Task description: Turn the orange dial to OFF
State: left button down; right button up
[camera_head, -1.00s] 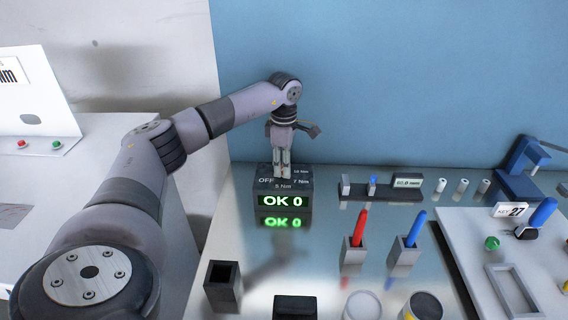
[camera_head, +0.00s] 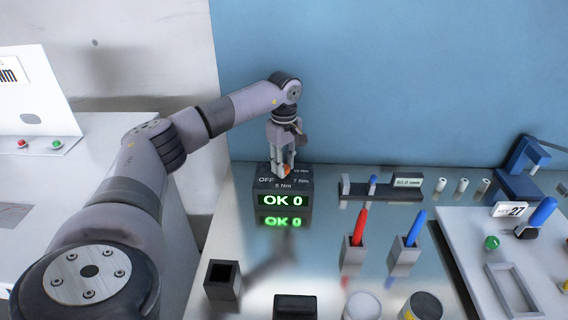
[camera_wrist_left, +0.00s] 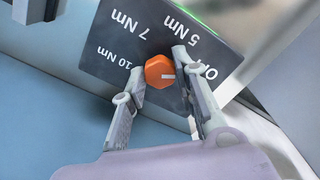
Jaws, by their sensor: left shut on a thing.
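The orange dial (camera_head: 287,171) sits on top of a dark box (camera_head: 263,186) marked OFF, 5 Nm, 7 Nm and 10 Nm. The box's front display reads OK 0. My left gripper (camera_head: 282,170) points down from above and is shut on the dial. In the left wrist view the dial (camera_wrist_left: 158,70) lies between the two fingers of the left gripper (camera_wrist_left: 166,76). Its white mark points to the right, toward the OFF label (camera_wrist_left: 210,72), which a finger partly covers. My right gripper is not in view.
A dark rack with a 60.0 mm display (camera_head: 407,183) stands right of the box. Red (camera_head: 361,226) and blue (camera_head: 415,228) handled tools stand in grey holders in front. An empty dark square holder (camera_head: 222,280) is at front left. A blue wall is behind.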

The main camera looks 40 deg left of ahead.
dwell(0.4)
pick_arm(q)
jog(key=c, duration=1.3)
grip_release()
jog(key=shift+r, duration=0.1)
notch_tip(320, 180, up, 12)
jog(key=shift+f, duration=0.1)
